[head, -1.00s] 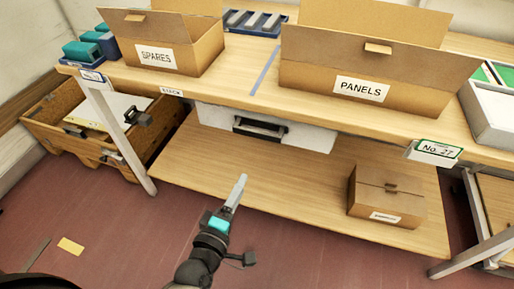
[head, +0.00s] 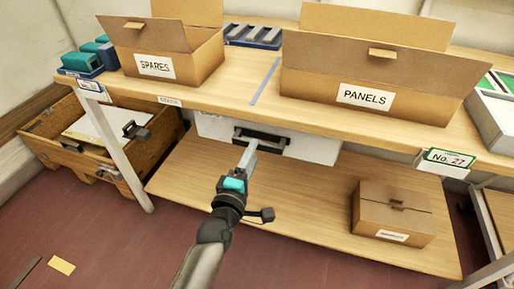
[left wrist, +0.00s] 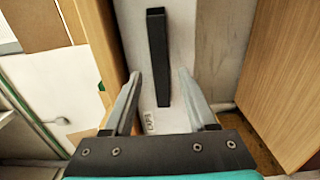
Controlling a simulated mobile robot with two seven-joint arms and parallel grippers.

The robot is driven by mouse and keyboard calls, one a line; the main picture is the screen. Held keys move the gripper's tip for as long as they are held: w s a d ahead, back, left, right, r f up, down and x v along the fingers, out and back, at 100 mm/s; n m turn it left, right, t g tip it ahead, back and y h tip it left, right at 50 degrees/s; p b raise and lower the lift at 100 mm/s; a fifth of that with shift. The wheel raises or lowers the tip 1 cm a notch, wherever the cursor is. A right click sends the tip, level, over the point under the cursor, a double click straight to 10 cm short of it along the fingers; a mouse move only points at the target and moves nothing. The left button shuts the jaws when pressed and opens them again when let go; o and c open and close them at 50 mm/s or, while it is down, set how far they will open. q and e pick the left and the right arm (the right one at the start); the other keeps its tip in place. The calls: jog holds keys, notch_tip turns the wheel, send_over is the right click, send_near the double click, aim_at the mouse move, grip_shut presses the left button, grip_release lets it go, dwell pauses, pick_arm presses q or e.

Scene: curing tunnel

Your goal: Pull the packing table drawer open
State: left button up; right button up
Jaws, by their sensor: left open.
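The packing table drawer (head: 312,148) is a white front under the tabletop, with a dark handle (head: 262,138). It looks shut. My left gripper (head: 248,157) is in front of the handle, near its lower left part in the head view. In the left wrist view the gripper (left wrist: 160,85) is open, and the black handle bar (left wrist: 157,55) lies between the lines of its two fingers. I cannot tell whether the fingers reach past the bar. A small label (left wrist: 149,121) shows on the drawer front. My right gripper is not in view.
The packing table (head: 225,95) carries open boxes marked SPARES (head: 200,70) and PANELS (head: 300,85). A closed carton (head: 393,215) sits on the lower shelf (head: 300,215). The red floor in front is mostly clear.

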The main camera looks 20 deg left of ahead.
aim_at(257, 149)
pick_arm(q)
jog(key=shift+w+b, duration=0.45)
jog(key=shift+w, duration=1.7)
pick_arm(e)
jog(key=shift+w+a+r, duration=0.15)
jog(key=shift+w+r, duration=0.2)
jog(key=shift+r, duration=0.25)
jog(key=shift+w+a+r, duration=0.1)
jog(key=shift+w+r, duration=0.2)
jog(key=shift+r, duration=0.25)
pick_arm(q)
jog(key=shift+c, duration=0.3)
grip_shut()
